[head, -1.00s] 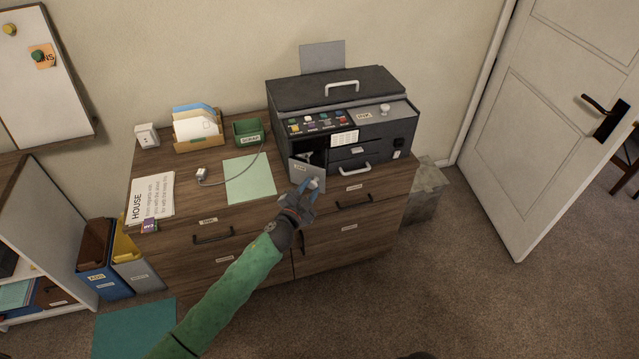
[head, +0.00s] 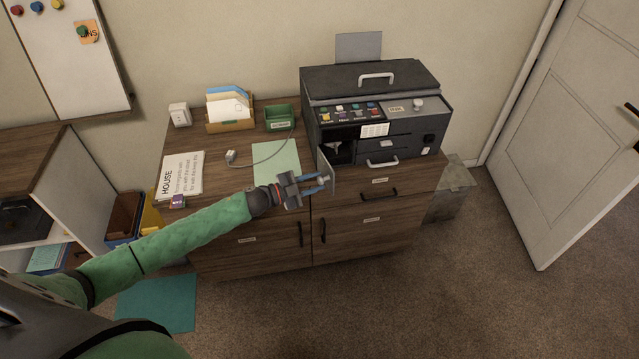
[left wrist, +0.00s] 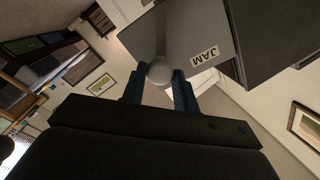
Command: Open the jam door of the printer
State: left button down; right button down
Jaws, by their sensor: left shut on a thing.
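The dark printer (head: 375,110) stands on the right part of the wooden cabinet. Its grey jam door (head: 327,171) is swung out on the left of the printer's front, and a dark opening (head: 342,150) shows behind it. My left gripper (head: 322,182) is shut on the door's round knob. In the left wrist view, the pale knob (left wrist: 160,73) sits between the two blue fingers, and the door (left wrist: 185,40) bears a "JAM" label. My right gripper is not in view.
A green box (head: 280,118), a letter holder (head: 230,119), a cable and paper sheets lie on the cabinet top (head: 215,165) left of the printer. A bin (head: 452,190) stands on the floor at right. Open floor lies in front.

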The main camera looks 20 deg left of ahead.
pick_arm(q)
jog(key=shift+a+m+g+h, duration=0.4)
jog(key=shift+a+g, duration=0.05)
jog(key=shift+g, duration=0.05)
jog(key=shift+s, duration=0.1)
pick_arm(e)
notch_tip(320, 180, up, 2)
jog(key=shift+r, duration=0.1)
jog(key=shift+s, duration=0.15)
pick_arm(q)
jog(key=c, duration=1.1)
grip_release()
jog(key=shift+o, duration=0.2)
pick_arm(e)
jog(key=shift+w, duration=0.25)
pick_arm(q)
jog(key=shift+s+a+f+b, duration=0.15)
jog(key=shift+s+a+b, duration=0.1)
jog(key=shift+a+b, duration=0.15)
jog(key=b+v, duration=0.1)
jog(key=v, duration=0.6)
jog(key=shift+b, duration=0.4)
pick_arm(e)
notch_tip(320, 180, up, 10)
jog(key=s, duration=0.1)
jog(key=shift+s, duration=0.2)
